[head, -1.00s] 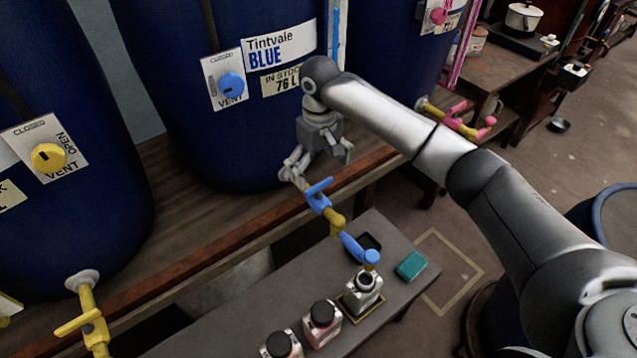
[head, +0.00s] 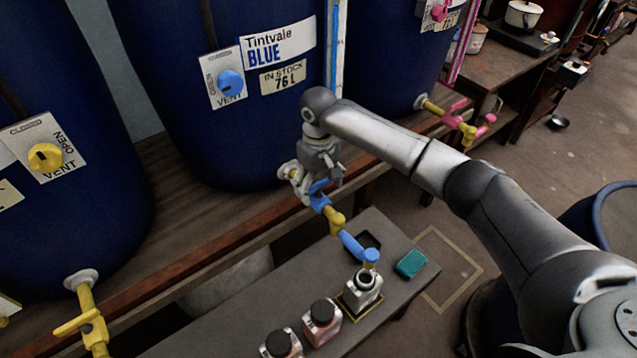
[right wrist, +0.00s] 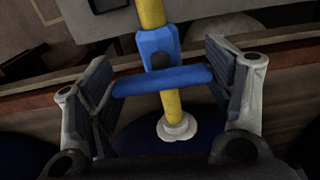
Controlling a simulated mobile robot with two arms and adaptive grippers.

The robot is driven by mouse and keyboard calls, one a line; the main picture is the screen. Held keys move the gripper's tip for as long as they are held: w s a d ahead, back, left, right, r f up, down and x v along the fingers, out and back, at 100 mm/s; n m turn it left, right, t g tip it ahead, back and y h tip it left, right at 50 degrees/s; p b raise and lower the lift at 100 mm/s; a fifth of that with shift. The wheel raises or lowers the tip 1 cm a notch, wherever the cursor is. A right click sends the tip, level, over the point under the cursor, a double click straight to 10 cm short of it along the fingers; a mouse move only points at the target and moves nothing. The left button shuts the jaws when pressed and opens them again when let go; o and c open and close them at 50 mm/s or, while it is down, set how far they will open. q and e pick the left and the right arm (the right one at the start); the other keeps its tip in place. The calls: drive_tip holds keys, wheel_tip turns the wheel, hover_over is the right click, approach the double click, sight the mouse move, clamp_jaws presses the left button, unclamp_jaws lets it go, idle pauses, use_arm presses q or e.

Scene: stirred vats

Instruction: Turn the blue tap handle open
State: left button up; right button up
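The blue tap handle (head: 318,187) is a short bar on the yellow-and-blue tap (head: 335,222) of the vat labelled Tintvale BLUE (head: 215,145). My right gripper (head: 317,184) is down at this tap and partly covers the handle. In the right wrist view the handle (right wrist: 165,81) lies crosswise between my two spread finger pads, its ends close to the pads. I cannot tell whether they touch. The tap's blue spout end (head: 371,257) is over an open bottle (head: 362,288). My left gripper is out of view.
A low grey bench holds the open bottle, two dark-capped bottles (head: 322,322), a teal block (head: 411,263) and a black tray (head: 369,241). Taps with yellow (head: 90,322) and pink (head: 465,124) handles are at either side. The blue vent knob (head: 230,83) is above.

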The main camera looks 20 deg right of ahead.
drive_tip(key=shift+c, duration=1.4)
drive_tip(key=shift+r+n+p, duration=0.25)
drive_tip(key=shift+n+p, duration=0.45)
drive_tip(key=shift+p, duration=0.4)
drive_tip(key=n+p, duration=0.2)
drive_tip(key=shift+p, duration=0.35)
drive_tip(key=n+p, duration=0.2)
drive_tip(key=n, duration=0.2)
drive_tip(key=n+p, duration=0.2)
drive_tip(key=n, duration=0.2)
drive_tip(key=shift+f+n, duration=0.1)
drive_tip(key=shift+n, duration=0.2)
drive_tip(key=n, duration=0.3)
drive_tip(key=shift+f+n+p, duration=0.1)
drive_tip(key=shift+n+p, duration=0.25)
drive_tip(key=shift+n, duration=1.15)
drive_tip(key=o, duration=1)
